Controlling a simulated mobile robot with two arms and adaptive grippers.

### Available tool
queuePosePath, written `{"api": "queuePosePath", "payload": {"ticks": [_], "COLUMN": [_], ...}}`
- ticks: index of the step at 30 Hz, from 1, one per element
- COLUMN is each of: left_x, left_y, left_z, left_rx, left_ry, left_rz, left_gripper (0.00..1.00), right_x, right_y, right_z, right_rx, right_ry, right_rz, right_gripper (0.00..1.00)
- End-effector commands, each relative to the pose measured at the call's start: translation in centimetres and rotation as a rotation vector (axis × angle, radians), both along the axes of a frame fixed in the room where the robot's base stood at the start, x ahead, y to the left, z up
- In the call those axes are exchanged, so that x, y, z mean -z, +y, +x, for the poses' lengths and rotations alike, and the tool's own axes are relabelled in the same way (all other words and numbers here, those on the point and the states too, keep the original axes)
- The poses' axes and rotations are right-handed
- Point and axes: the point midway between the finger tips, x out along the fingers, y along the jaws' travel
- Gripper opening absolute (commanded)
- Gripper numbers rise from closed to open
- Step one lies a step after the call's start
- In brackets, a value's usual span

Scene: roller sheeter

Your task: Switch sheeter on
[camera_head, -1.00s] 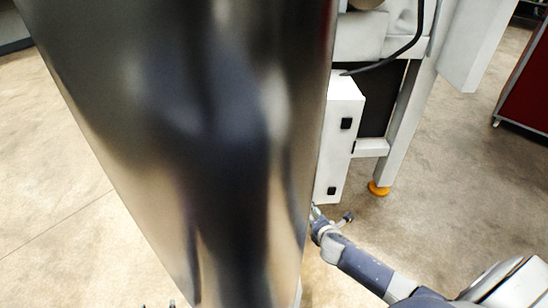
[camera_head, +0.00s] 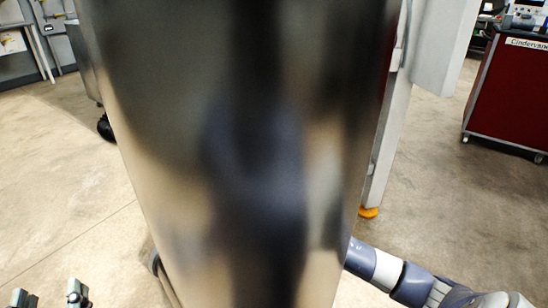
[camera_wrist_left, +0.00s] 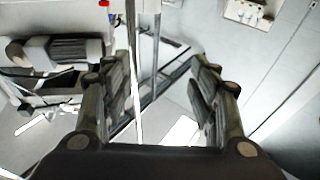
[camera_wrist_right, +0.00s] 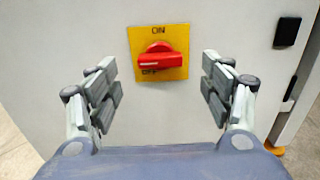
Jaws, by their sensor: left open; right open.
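The sheeter's red rotary switch (camera_wrist_right: 157,60) sits on a yellow plate (camera_wrist_right: 176,37) on a white cabinet face (camera_wrist_right: 80,30) in the right wrist view. "ON" is printed above the knob and "OFF" below left. The knob's bar lies nearly level, its white mark to the left by "OFF". My right gripper (camera_wrist_right: 160,85) is open and empty, its fingers on either side of the switch and short of the plate. The head view hides it behind a shiny metal panel (camera_head: 250,150). My left gripper (camera_head: 50,298) is open at the bottom left of the head view, apart from the switch.
The tall metal panel fills the middle of the head view. A white leg with an orange foot (camera_head: 369,212) stands right of it. A red cabinet (camera_head: 520,95) is at the far right. Open floor (camera_head: 60,170) lies on the left.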

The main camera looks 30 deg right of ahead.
Motion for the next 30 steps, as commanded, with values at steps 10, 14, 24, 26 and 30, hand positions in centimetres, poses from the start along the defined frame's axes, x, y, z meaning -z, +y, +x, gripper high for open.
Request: {"api": "queuePosePath", "payload": {"ticks": [10,14,24,26,30], "left_x": [-5.3,-6.7,-8.3,-8.3,-8.3], "left_y": [-0.2,-0.1,0.1,0.1,0.1], "left_z": [-2.3,-3.4,-4.6,-4.7,-4.6], "left_rx": [0.018,0.022,0.027,0.027,0.027], "left_ry": [-0.301,-0.388,-0.480,-0.481,-0.480], "left_rz": [-0.084,-0.109,-0.136,-0.136,-0.136], "left_gripper": [0.54,0.54,0.54,0.54,0.54], "right_x": [0.1,0.2,0.1,0.1,0.1], "right_y": [-1.7,-2.1,-2.6,-2.6,-2.6], "right_z": [4.1,5.2,6.3,6.3,6.3], "right_rx": [0.000,0.000,-0.001,-0.001,-0.001], "right_ry": [-0.001,0.000,0.001,0.001,0.001], "right_rz": [0.003,0.003,0.003,0.003,0.004], "right_gripper": [0.73,0.73,0.73,0.73,0.73]}}
